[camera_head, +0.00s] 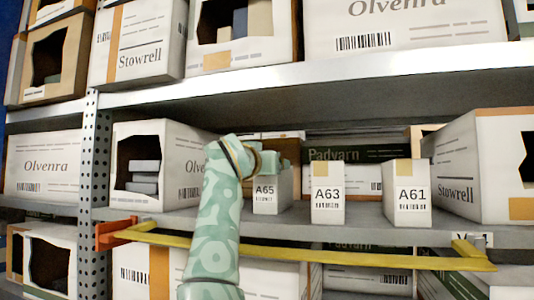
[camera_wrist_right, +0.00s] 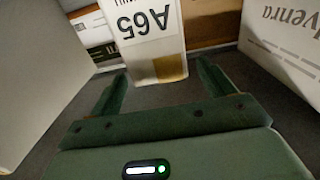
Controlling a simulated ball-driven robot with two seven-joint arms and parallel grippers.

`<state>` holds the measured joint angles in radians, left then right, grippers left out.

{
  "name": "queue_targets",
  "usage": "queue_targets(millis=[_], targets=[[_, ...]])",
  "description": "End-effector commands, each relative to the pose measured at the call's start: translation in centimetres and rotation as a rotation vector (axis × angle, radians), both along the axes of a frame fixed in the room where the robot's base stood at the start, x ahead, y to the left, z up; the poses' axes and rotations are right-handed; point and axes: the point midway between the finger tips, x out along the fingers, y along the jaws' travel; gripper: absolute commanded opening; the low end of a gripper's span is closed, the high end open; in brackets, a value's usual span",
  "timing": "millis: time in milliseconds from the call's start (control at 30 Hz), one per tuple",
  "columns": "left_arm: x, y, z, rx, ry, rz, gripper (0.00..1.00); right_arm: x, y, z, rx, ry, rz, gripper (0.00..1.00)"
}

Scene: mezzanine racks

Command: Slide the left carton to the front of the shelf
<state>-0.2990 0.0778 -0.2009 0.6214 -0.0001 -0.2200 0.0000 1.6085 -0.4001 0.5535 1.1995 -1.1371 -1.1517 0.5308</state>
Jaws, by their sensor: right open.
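The left carton, a narrow white one marked A65 (camera_head: 267,196), stands upright on the middle shelf (camera_head: 290,226), left of the cartons marked A63 (camera_head: 328,190) and A61 (camera_head: 408,192). My right arm reaches in front of the shelf. Its gripper (camera_head: 270,158) is at the top of the A65 carton and partly hides it. In the right wrist view the A65 carton (camera_wrist_right: 150,30) appears upside down, its tan patch between the tips of the open fingers (camera_wrist_right: 163,72). I cannot tell whether they touch it. My left gripper is not in view.
An open-sided Olvenra box (camera_head: 165,165) stands left of my gripper, and a Stowrell box (camera_head: 470,170) at the right. A yellow bar (camera_head: 340,257) runs along the shelf front. The shelf above (camera_head: 330,80) limits headroom. Dark and white boxes stand behind.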

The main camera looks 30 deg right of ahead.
Motion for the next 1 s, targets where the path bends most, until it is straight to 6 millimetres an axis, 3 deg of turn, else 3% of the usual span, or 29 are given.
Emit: queue_targets(millis=[33, 200, 533, 567, 767, 1000], targets=[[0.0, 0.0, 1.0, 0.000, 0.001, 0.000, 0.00, 0.4, -0.4, 0.5, 0.002, 0.001, 0.001, 0.82], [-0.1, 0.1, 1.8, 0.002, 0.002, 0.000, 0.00, 1.2, -1.4, 0.2, 0.001, 0.000, 0.001, 0.82], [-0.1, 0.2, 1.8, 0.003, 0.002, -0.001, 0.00, 1.4, -1.6, -0.1, -0.001, -0.001, 0.001, 0.82], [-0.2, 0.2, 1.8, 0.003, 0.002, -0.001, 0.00, 1.4, -1.6, -0.1, 0.000, 0.000, 0.001, 0.79], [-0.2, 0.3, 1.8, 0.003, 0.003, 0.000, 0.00, 1.4, -1.6, 0.0, 0.000, 0.000, 0.001, 0.23], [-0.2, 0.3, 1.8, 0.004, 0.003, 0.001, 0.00, 1.4, -1.7, 0.0, 0.000, 0.000, 0.001, 0.22]])
